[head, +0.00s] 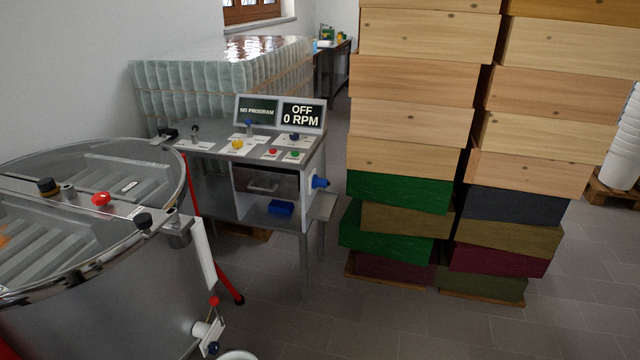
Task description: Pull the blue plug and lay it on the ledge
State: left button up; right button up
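A blue plug (320,182) sticks out from the right side panel of the metal control table, seated at a pale fitting. Just below it a narrow grey metal ledge (324,207) juts out to the right of the table; its visible top looks bare. The metal control table (214,148) carries coloured knobs on white plates and a display reading "NO PROGRAM" and "OFF 0 RPM". Neither of my grippers shows in the head view, so I cannot see what they hold.
A large steel tank (120,290) with a red lid knob fills the left foreground. Tall stacks of wooden and coloured boxes (405,120) stand right of the table. Wrapped jars (180,75) stand behind it. The tiled floor (350,320) is clear in front.

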aim_at(319, 182)
jog(key=i+l+u, duration=0.1)
jog(key=i+l, duration=0.25)
jog(key=i+l+u, duration=0.1)
jog(key=i+l, duration=0.3)
jog(key=i+l+u, duration=0.1)
jog(key=i+l, duration=0.25)
jog(key=i+l+u, duration=0.1)
jog(key=i+l, duration=0.25)
jog(key=l, duration=0.2)
jog(key=i+l+u, duration=0.15)
jog(key=i+l, duration=0.2)
jog(key=l, duration=0.15)
jog(key=i+l+u, duration=0.1)
jog(key=i+l, duration=0.2)
jog(key=l, duration=0.2)
jog(key=i+l+u, duration=0.1)
jog(key=i+l, duration=0.15)
jog(key=l, duration=0.3)
jog(key=i+l+u, duration=0.1)
jog(key=i+l, duration=0.2)
jog(key=l, duration=0.3)
